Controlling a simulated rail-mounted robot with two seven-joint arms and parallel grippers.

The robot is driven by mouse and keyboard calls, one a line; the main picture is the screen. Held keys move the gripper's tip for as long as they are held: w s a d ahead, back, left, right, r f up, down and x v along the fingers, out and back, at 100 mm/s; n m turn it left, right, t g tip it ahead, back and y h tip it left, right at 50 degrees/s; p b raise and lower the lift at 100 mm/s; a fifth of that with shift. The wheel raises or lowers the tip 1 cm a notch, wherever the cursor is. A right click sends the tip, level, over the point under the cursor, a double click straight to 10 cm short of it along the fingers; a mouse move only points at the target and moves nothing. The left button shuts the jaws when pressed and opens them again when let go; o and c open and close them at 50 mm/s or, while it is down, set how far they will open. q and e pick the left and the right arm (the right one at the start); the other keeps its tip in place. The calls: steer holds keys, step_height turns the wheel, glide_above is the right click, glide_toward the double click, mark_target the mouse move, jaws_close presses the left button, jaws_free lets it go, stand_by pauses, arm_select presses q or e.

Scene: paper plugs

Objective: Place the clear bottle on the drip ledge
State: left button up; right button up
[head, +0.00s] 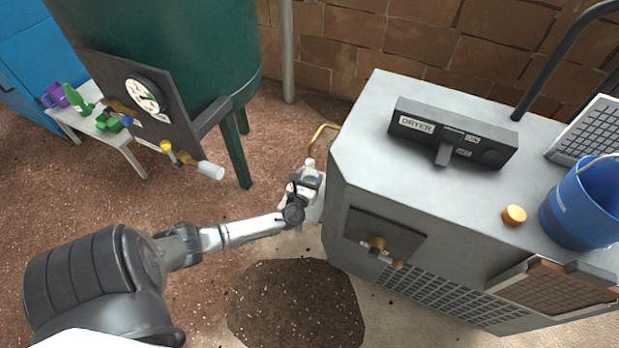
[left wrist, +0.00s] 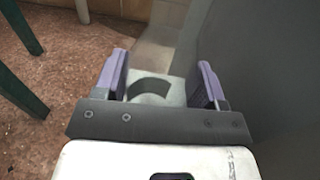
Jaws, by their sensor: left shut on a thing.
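My left gripper (head: 304,186) reaches in from the left, beside the left side of the grey dryer cabinet. It is shut on a pale, see-through thing that looks like the clear bottle (head: 314,210); the gripper partly hides it. In the left wrist view the bottle (left wrist: 156,88) sits between the two purple-grey fingers (left wrist: 163,90), with a dark curved patch on it. I cannot make out the drip ledge for certain. A brass bent pipe (head: 322,129) comes out of the cabinet's left side just behind the gripper. My right gripper is not in view.
The grey dryer cabinet (head: 365,150) stands close to the right. It carries a blue bucket (head: 585,205) and an orange cap (head: 514,215). A dark damp patch (head: 295,305) lies on the ground.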

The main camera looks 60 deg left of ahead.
arm_select(q)
steer(key=shift+f, duration=0.1)
steer(key=o, duration=0.6)
steer(key=shift+c, duration=0.2)
steer(key=shift+o, duration=1.4)
